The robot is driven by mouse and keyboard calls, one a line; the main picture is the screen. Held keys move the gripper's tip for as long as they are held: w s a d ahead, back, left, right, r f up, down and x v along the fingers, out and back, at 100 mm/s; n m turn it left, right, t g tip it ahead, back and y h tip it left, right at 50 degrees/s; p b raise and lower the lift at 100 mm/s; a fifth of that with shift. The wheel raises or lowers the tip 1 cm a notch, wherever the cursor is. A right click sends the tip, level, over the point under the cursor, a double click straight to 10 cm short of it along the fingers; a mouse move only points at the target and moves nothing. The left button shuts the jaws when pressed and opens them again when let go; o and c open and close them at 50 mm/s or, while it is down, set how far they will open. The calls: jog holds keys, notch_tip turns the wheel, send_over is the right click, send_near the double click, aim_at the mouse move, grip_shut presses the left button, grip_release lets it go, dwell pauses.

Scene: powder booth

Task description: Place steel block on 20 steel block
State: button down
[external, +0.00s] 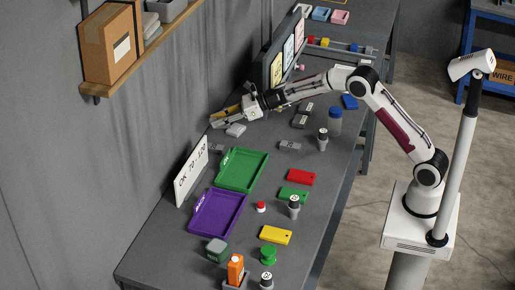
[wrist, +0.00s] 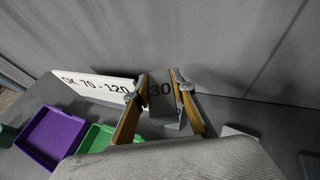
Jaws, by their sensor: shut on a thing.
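My gripper (external: 222,116) is at the far left end of my outstretched arm, near the wall and above the back edge of the bench. In the wrist view, its yellow-sided fingers (wrist: 160,88) are shut on a grey steel block (wrist: 161,104) marked "30". A light grey block (external: 235,130) shows just below the gripper in the external view. Other grey blocks lie on the bench, one at the back (external: 216,147) and one farther right (external: 290,145). I cannot read which of them is marked 20. Whether the held block touches anything is unclear.
A white sign (external: 191,172) reading "OK 70-120" stands by the wall. A green tray (external: 264,163) and a purple tray (external: 243,207) lie before it. Dark blocks (external: 300,121), a blue-lidded jar (external: 335,122) and a cylinder (external: 322,140) stand to the right.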

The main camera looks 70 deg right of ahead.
send_over(220, 147)
jog(key=shift+a+f, duration=0.1)
jog(key=shift+f, duration=3)
jog(key=shift+f, duration=0.1)
jog(key=shift+f, duration=1.75)
jog(key=shift+f, duration=0.1)
jog(key=c, duration=1.7)
grip_release()
jog(key=shift+f, duration=0.1)
jog(key=shift+v, duration=0.85)
jog(key=v, duration=1)
jog(key=shift+s, duration=0.2)
